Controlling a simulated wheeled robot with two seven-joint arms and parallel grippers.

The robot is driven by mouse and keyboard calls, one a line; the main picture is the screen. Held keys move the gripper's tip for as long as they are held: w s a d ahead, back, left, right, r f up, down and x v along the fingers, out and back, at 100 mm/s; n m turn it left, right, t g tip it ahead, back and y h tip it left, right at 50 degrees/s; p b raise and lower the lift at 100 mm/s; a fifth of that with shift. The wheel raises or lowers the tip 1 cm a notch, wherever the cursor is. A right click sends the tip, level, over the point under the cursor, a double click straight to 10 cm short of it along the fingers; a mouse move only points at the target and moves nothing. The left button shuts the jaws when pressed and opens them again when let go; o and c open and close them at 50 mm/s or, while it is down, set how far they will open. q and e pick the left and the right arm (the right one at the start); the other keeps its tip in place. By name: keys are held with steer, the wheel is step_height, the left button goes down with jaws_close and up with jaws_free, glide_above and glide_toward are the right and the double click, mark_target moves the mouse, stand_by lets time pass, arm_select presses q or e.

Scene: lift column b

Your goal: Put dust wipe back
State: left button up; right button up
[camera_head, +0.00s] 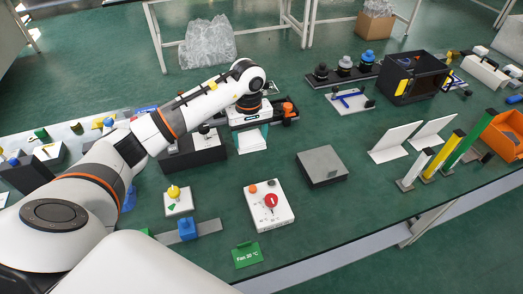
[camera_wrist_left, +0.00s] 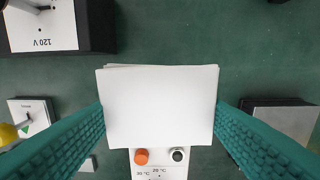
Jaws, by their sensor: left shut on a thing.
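The dust wipe (camera_head: 252,145) is a white, flat, sheet-like piece just below my left gripper (camera_head: 251,132) in the head view. In the left wrist view the wipe (camera_wrist_left: 160,95) looks like a pale rectangle with a second edge behind its top. The teal fingers of the left gripper (camera_wrist_left: 160,113) press on its left and right sides, so the gripper is shut on it. The wipe appears held above the green table (camera_head: 340,215). My right gripper is in neither view.
A white panel with a red knob (camera_head: 271,201) and a grey block (camera_head: 321,166) stand nearby. A dark box (camera_head: 195,150) is close on the left. Upright white plates (camera_head: 396,139) and an orange bin (camera_head: 506,135) are at the right. Bare table lies between.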

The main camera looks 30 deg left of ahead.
arm_select(q)
glide_above(250, 167)
steer(key=f, duration=0.5)
steer(key=shift+s+p, duration=0.2)
steer(key=shift+p, duration=0.2)
steer(key=shift+w+f, duration=0.1)
steer(key=shift+f, duration=0.15)
step_height(250, 167, down, 4)
steer(key=shift+r, duration=0.25)
steer(key=shift+f, duration=0.15)
steer(key=o, duration=1)
steer(key=shift+c, duration=0.2)
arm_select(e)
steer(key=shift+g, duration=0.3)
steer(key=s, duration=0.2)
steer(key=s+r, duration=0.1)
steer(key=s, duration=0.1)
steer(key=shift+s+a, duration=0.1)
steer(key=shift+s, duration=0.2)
